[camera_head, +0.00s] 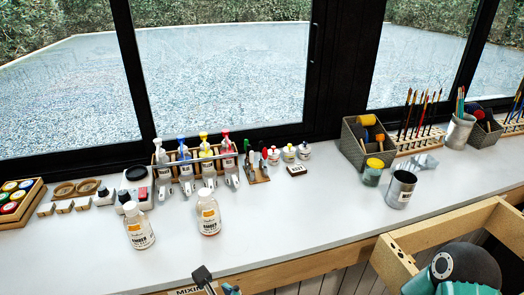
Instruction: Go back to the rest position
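At the bottom edge, left of centre, a dark gripper-like tip (203,277) and a small teal piece of mine show in front of the table's front edge. They look like part of my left gripper, but most of it is cut off, so its opening cannot be judged. At the lower right a teal and dark rounded joint of my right arm (462,268) shows beside a wooden frame. My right gripper is out of view. I see nothing held.
Two labelled bottles (139,227) (208,213) stand near the front of the white table (290,220). A metal can (400,189) stands right. A rack of colored-top bottles (163,178) stands at the back. A wooden frame (430,237) juts out at right. The front centre is clear.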

